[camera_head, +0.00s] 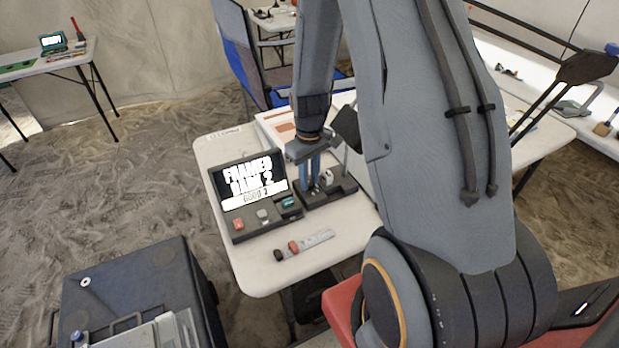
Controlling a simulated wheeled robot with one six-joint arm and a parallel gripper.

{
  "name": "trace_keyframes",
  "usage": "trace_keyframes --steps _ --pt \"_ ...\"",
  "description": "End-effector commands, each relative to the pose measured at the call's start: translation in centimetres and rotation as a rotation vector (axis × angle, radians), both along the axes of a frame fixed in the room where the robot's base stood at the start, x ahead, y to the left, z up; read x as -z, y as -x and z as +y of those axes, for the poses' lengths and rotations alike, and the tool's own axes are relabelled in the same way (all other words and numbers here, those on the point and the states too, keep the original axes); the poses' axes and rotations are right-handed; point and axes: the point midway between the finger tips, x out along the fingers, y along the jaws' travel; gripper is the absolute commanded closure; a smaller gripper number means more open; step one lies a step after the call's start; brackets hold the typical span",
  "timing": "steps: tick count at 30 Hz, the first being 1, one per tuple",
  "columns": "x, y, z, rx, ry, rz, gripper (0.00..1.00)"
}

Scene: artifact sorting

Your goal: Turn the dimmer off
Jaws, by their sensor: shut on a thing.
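A dark, flat unit (342,190), which looks like the dimmer's base, lies on the white table to the right of the screen console. A thin stand and a dark head rise at its back, partly behind my arm. A small whitish part (327,177) sits on top of it. My gripper (314,186) points down onto the left part of this base with its blue fingers together. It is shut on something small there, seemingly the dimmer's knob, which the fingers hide. The knob's setting cannot be made out.
A console (240,222) with a lit screen, a red button and other controls stands close on the left. A strip with dark and red pieces (305,244) lies in front on the white table (262,270). A dark case (130,275) stands at lower left.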

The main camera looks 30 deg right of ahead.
Motion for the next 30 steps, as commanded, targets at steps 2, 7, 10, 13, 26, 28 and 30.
trace_keyframes --steps 2,7,10,13,26,28,30 --pt "-0.1 -0.1 0.0 -0.001 0.001 -0.002 1.0" --pt "-0.1 -0.1 0.0 0.0 0.001 -0.002 0.6" --pt "0.0 -0.1 0.0 0.0 0.001 -0.001 0.6" --pt "0.0 0.0 0.0 0.0 0.0 -0.001 0.6" --pt "-3.8 -0.2 0.0 0.0 0.001 -0.005 0.6" --pt "-4.8 -0.2 0.0 0.0 0.001 -0.004 0.6" --pt "-5.7 -0.1 0.0 0.0 0.001 -0.003 0.6"
